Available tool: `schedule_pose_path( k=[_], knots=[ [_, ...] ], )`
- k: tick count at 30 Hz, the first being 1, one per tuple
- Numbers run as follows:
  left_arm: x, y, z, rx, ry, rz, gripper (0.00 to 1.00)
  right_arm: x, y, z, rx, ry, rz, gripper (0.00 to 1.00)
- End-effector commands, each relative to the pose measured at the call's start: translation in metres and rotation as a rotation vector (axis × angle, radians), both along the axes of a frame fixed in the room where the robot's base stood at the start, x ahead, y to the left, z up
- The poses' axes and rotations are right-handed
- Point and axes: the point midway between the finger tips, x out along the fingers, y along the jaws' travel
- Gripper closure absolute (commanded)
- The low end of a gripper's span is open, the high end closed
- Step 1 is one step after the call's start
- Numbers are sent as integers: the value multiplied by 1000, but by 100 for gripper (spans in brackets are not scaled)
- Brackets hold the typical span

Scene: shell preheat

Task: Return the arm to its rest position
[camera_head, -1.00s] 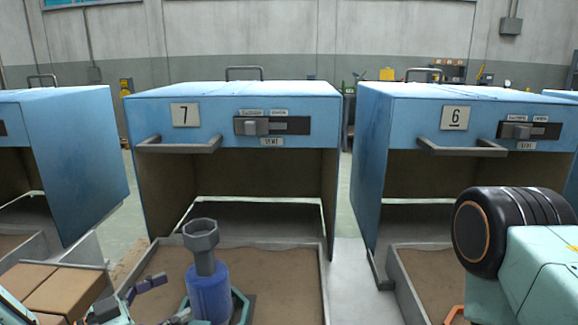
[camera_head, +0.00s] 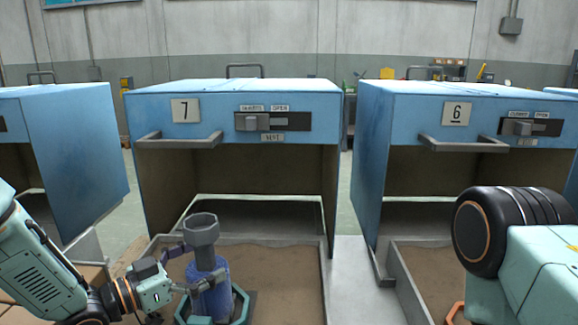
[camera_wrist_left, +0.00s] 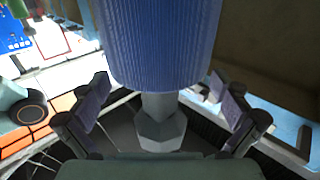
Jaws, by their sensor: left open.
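My left arm comes in from the left, and its left gripper (camera_head: 190,268) is open beside a blue ribbed cylinder (camera_head: 210,292) with a grey cup-shaped top (camera_head: 201,229). The cylinder stands upright in a teal ring-shaped base (camera_head: 241,305) in front of box 7. In the left wrist view the blue cylinder (camera_wrist_left: 165,45) is between the spread fingers, with gaps visible on both sides. Part of my right arm shows at the right; its gripper is out of view.
Blue box 7 (camera_head: 222,107) and blue box 6 (camera_head: 415,110) stand open-fronted behind, with bar handles sticking out. A low-walled sandy tray (camera_head: 285,285) lies under the cylinder. Another blue box (camera_head: 75,150) stands at the left. Clear floor shows between the boxes.

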Motion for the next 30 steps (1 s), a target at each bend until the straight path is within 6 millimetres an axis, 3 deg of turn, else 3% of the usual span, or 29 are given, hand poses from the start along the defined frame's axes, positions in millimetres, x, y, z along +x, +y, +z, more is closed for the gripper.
schedule_pose_path(
  k=[3, 12, 30],
  knots=[
    [0, 0, 25, -1, -3, 0, 0, 0, 0, 10, 0, 1, 0, 60],
    [0, 0, 65, -1, -2, 0, 0, -1, 0, 23, 0, 1, 0, 60],
    [8, 7, 66, 1, -4, 47, 0, 0, 0, 22, 0, 0, -1, 60]
  ],
)
